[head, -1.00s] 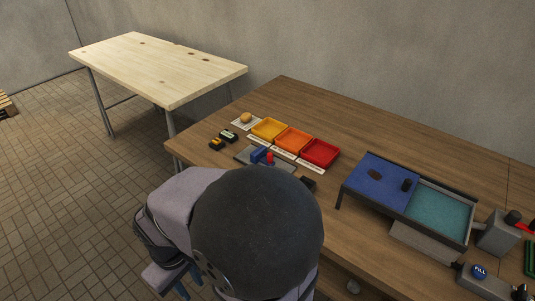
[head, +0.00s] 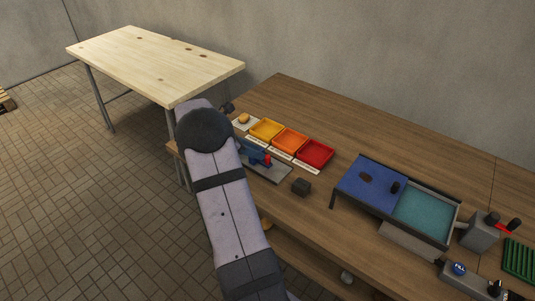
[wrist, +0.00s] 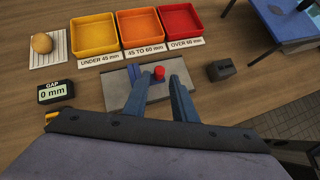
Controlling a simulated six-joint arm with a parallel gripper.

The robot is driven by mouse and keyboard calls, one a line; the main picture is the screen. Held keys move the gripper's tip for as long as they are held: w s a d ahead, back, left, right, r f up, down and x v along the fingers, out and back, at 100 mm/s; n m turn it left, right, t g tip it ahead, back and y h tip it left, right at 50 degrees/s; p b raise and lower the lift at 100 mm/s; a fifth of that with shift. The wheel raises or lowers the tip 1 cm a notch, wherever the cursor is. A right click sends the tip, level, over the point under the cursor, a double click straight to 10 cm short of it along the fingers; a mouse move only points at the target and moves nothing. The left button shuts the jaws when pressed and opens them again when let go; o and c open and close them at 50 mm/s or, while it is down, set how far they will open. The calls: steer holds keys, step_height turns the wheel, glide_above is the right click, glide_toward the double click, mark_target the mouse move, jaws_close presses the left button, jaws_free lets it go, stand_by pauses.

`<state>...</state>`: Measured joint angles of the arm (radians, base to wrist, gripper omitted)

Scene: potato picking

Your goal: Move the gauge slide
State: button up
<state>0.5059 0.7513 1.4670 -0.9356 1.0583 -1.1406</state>
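The gauge is a grey plate (wrist: 117,92) on the table with a red knob (wrist: 159,72) on it and a blue piece at its back left; its plate also shows in the head view (head: 272,174). My gripper (wrist: 159,77) is open over the plate in the wrist view. Its two blue-grey fingers are apart, with the red knob between their tips and no clear contact. How high the tips are above the plate cannot be told. The gap display (wrist: 55,92) reads 0 mm. My arm hides part of the gauge area in the head view.
A potato (wrist: 42,43) lies on a lined white card at the left. Yellow (wrist: 94,35), orange (wrist: 140,27) and red (wrist: 181,24) trays stand behind the gauge with size labels. A small dark block (wrist: 221,70) sits right of the plate. A blue-and-teal conveyor unit (head: 370,185) stands further right.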

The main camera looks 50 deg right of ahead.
mark_target(268, 156)
steer(key=shift+p+x, duration=0.95)
steer(key=shift+x, duration=2.7)
jaws_close()
